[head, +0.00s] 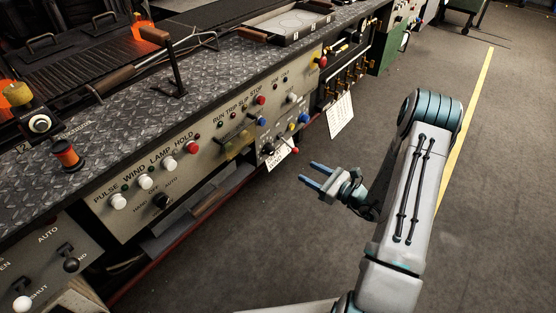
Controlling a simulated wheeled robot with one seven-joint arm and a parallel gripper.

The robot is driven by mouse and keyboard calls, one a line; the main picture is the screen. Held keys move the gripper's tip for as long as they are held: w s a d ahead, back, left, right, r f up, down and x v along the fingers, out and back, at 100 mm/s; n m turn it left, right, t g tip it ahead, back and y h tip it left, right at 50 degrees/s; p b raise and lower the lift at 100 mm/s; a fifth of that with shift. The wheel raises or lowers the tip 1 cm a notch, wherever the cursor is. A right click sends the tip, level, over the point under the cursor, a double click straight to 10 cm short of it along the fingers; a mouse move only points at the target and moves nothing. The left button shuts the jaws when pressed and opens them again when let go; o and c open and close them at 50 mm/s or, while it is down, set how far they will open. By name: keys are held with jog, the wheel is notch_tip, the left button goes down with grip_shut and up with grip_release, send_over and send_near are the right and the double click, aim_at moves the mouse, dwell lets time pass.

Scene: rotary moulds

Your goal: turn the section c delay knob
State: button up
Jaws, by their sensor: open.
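My gripper (310,174) is open and empty, its two blue fingers apart and pointing left. That panel carries blue, yellow and red knobs or buttons and a white tag. Its lettering is too small to read, so I cannot tell which control is the section c delay knob. A black rotary knob (162,201) marked HAND, OFF, AUTO sits on the nearer pale panel.
The pale panel (120,222) has white and red push buttons. A diamond-plate ledge (130,125) runs above it, with a black lever (177,75) standing up. A white sheet (339,115) hangs farther along. The grey floor (290,240) is clear up to a yellow line (480,95).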

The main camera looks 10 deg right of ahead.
aim_at(273, 152)
jog(key=b+x, duration=0.1)
jog(key=x, duration=1.2)
jog(key=shift+w+a+f+b, duration=0.15)
jog(key=shift+w+a+b, duration=0.1)
jog(key=shift+w+b, duration=0.1)
jog(key=c, duration=1)
